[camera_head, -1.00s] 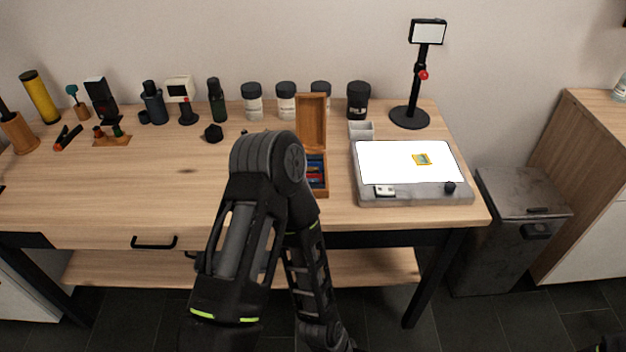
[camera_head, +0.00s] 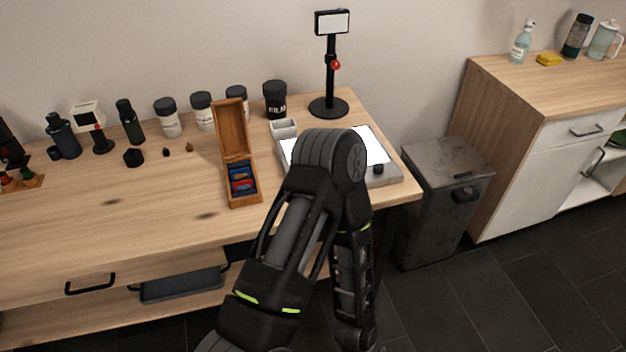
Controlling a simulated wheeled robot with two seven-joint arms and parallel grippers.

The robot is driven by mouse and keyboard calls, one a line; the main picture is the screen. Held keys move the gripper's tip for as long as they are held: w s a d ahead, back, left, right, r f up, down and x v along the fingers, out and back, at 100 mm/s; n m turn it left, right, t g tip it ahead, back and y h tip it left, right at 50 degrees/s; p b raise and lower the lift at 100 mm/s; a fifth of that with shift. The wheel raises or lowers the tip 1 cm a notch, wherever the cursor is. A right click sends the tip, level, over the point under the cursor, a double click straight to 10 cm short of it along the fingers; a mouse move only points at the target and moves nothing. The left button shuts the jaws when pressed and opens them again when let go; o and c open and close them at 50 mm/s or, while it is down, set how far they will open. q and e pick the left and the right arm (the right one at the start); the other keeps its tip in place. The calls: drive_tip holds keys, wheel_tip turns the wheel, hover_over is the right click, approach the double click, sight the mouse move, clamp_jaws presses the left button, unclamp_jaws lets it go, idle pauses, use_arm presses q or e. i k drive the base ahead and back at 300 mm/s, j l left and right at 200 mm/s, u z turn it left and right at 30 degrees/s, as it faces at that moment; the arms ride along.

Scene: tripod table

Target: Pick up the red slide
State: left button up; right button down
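An open wooden box (camera_head: 246,203) stands on the table left of my arm, its lid raised at the back. Several small coloured slides lie inside, blue ones and a red slide (camera_head: 241,178) among them; they are too small to make out exactly. One of my arms rises from the bottom of the view, bends at the elbow in front of the light panel (camera_head: 388,176), and runs down again. Neither gripper shows, so nothing can be seen of what they hold.
A black stand with a small screen (camera_head: 332,22) is behind the light panel. Several jars and bottles line the back of the wooden table (camera_head: 120,215). A grey bin (camera_head: 445,200) and a cabinet (camera_head: 520,160) stand to the right. The table left of the box is mostly clear.

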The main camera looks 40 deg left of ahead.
sight(241, 186)
drive_tip(key=j+z, duration=0.1)
drive_tip(key=z, duration=0.4)
drive_tip(key=k+j, duration=1.15)
